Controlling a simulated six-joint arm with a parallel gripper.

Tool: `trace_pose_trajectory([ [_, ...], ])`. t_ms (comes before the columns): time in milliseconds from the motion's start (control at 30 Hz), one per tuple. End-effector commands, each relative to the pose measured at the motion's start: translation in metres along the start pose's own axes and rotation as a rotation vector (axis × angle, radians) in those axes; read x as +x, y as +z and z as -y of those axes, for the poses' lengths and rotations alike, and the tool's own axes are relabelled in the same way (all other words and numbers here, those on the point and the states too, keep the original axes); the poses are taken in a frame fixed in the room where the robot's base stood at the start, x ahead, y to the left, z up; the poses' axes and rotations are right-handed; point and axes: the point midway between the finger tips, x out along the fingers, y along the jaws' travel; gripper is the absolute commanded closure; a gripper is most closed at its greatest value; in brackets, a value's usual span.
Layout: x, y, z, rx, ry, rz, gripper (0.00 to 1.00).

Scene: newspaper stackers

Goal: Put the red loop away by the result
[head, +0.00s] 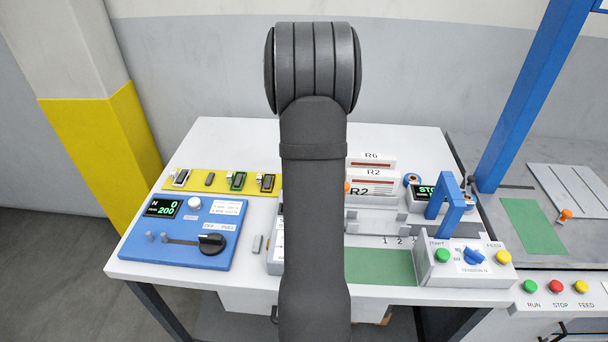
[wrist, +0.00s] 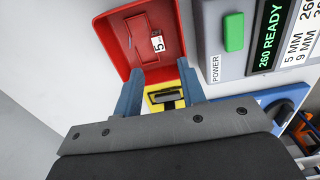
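In the wrist view, a red open tray (wrist: 113,37) lies ahead of my gripper (wrist: 160,72). Inside it is a red item (wrist: 146,34) with a thin angular outline and a white tag reading 5; it looks like the red loop, though red on red makes its shape hard to tell. My gripper's two blue fingers are apart at the tray's near edge, with nothing seen held between them. A yellow holder (wrist: 153,105) with a dark piece shows beyond the gap. In the head view my arm hides the gripper and the tray.
Right of the tray, a grey unit (wrist: 210,70) has a green POWER button and a display (wrist: 268,35) reading 260 READY. In the head view, a blue tester (head: 185,255) shows 0 and 200. A yellow strip (head: 222,193) and button box (head: 465,268) share the white table.

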Motion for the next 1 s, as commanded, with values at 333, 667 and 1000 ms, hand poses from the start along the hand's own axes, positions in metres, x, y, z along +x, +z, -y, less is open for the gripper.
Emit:
trace_pose_trajectory([
  [333,-0.066,0.0,0.0,0.0,0.001,0.0,0.63],
  [667,-0.077,0.0,0.0,0.0,-0.001,0.0,0.63],
  [1000,-0.065,0.0,0.001,0.0,-0.004,0.001,0.63],
])
